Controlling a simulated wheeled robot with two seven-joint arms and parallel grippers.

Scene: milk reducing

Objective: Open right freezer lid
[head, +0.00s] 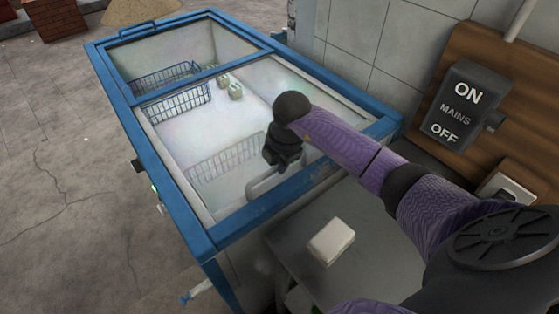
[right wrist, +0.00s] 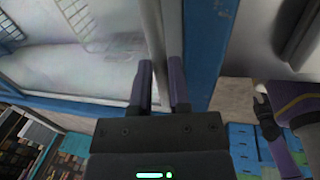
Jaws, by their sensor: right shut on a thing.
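The chest freezer (head: 172,190) has a blue frame and glass lids, with a blue crossbar between the far and near sections. The right freezer lid (head: 215,135) is the near glass pane; it lies flat over the near section. Its pale handle (head: 268,184) is at the near end, partly hidden by my right gripper (head: 281,158). In the right wrist view, my right gripper (right wrist: 160,80) has its two fingers on either side of the pale handle bar (right wrist: 152,35) and is shut on it. My left gripper is not in view.
Wire baskets (head: 180,102) and small cartons (head: 235,90) show inside the freezer. A white block (head: 331,241) rests on a grey surface beside it. A tiled wall with a mains switch (head: 462,108) stands at the right. Open floor lies left.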

